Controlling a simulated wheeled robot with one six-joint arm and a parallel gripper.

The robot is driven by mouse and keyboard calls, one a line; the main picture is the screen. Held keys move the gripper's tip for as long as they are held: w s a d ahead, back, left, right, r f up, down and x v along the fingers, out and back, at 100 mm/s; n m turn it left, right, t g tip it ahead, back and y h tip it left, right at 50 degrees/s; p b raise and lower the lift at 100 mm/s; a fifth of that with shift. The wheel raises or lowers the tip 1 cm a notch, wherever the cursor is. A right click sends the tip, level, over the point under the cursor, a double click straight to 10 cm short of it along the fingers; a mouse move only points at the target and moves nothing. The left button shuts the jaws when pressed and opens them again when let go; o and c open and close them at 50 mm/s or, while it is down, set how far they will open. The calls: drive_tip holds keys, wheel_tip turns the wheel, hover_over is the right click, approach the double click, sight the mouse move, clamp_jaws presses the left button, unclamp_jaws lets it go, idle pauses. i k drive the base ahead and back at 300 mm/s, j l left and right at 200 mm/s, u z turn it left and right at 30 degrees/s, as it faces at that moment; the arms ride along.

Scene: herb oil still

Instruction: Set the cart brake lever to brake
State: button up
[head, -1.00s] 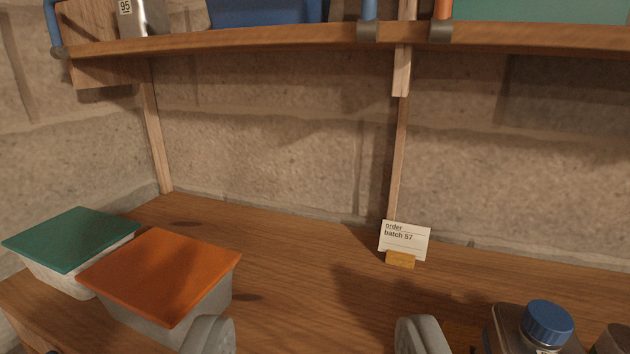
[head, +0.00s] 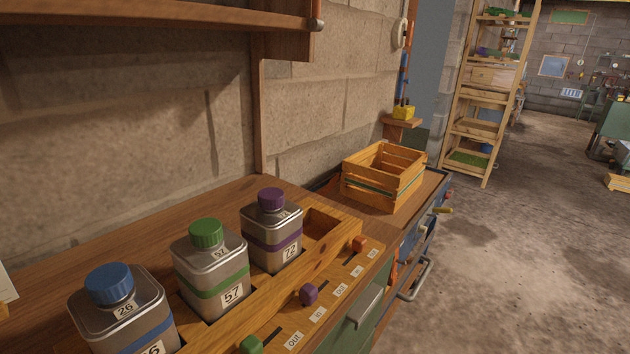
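I cannot pick out the cart brake lever for certain. A small yellow-ended handle (head: 443,211) sticks out from the front of a blue unit (head: 414,238) right of centre. It is small, and I see no brake label on it. My gripper is not visible in this view, so its fingers and anything in them are hidden.
A wooden crate (head: 383,187) stands at the worktop's far end. Three metal canisters sit in a wooden rack, with blue (head: 109,284), green (head: 206,233) and purple (head: 271,200) caps. Coloured knobs line the rack's front. Concrete floor (head: 500,265) is open at right.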

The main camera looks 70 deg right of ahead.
sight(448, 194)
drive_tip(key=z, duration=3)
drive_tip(key=i+l, duration=0.2)
drive_tip(key=i, duration=0.3)
drive_tip(key=i+l, duration=0.2)
drive_tip(key=i, duration=0.35)
drive_tip(key=i+l, duration=0.25)
drive_tip(key=i, duration=0.25)
drive_tip(key=i+l, duration=0.2)
drive_tip(key=i, duration=0.3)
